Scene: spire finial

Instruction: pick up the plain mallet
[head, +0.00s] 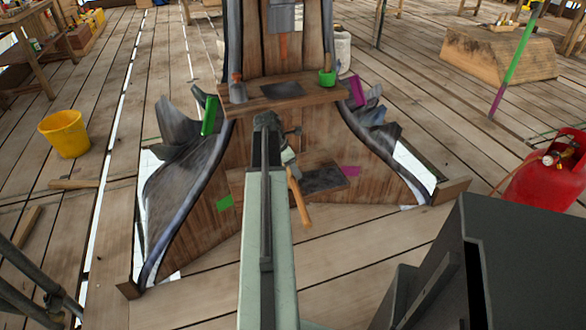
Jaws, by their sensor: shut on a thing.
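The mallet has a plain wooden handle (299,197) that slants down and to the right, in front of the lower shelf. Its grey head (288,157) is at the top of the handle, right by the jaws. My gripper (290,142) is at the end of my extended arm, shut on the mallet. The jaws are small and partly hidden by my arm, so the exact grip spot is hard to see. The mallet appears to hang in front of the wooden spire base (200,215).
The lower shelf (325,168) has a dark pad. The upper shelf (262,103) holds a grey bottle (238,90) and a green pot (327,77). A yellow bucket (65,133) stands left, a red gas cylinder (548,175) right.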

